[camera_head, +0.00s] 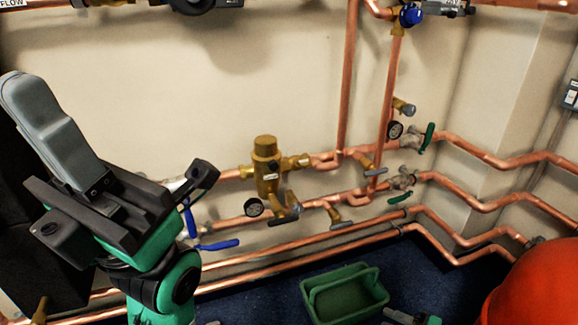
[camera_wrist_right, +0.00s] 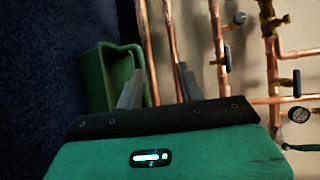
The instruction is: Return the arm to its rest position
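My left gripper (camera_head: 45,125) is in the head view at the left, raised in front of the wall and pipes. It has a green body, a black plate and grey finger parts pointing up and left. Nothing shows held in it, and the gap between its fingers is not clear. My right gripper (camera_wrist_right: 157,85) shows in the right wrist view with two grey fingers apart and nothing between them. In the head view only small grey parts of it show at the bottom edge, right of the green crate (camera_head: 311,300). The crate also shows beside the fingers in the wrist view (camera_wrist_right: 92,80).
Copper pipes (camera_head: 460,152) run along the wall, with a brass valve body (camera_head: 266,165), gauges and several valve handles. A blue handle (camera_head: 218,245) is close right of my left gripper. A large orange-red rounded object (camera_head: 535,285) fills the lower right. Dark floor (camera_head: 430,275) is partly clear.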

